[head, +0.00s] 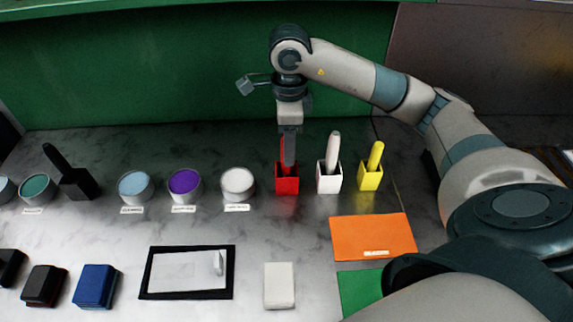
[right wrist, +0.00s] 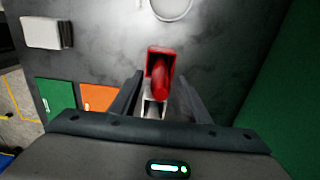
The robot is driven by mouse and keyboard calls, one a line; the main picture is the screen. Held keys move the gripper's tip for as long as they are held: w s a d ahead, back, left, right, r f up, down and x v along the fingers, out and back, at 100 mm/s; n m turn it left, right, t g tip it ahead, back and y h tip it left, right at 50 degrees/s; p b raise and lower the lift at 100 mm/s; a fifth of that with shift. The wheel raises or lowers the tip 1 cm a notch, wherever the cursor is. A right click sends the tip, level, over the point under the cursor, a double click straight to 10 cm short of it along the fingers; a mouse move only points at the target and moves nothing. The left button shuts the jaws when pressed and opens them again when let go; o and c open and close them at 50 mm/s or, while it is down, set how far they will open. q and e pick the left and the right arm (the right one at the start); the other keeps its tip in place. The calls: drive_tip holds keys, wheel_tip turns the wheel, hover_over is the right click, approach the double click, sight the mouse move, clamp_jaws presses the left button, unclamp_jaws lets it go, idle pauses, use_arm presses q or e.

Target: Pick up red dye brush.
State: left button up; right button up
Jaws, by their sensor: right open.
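The red dye brush stands in a red square holder (head: 287,184) in the head view, its handle mostly hidden behind my right gripper (head: 289,160). In the right wrist view the red brush (right wrist: 160,78) rises from the red holder (right wrist: 168,52) toward the camera. My right gripper (right wrist: 163,88) points down over it, open, with one finger on each side of the handle. I see a gap between handle and fingers in the wrist view. My left gripper is not in view.
A white holder with a pale brush (head: 331,160) and a yellow one (head: 371,170) stand close to the right. A white dye pot (head: 238,185) and a purple one (head: 185,186) stand to the left. An orange mat (head: 370,235) and a white block (head: 279,285) lie in front.

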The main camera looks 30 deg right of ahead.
wheel_tip(320, 180, down, 4)
drive_tip(key=shift+w+a+r+p, duration=0.1)
drive_tip(key=shift+a+r+p, duration=0.1)
drive_tip(key=shift+p, duration=0.8)
drive_tip(key=shift+f, duration=0.4)
clamp_jaws()
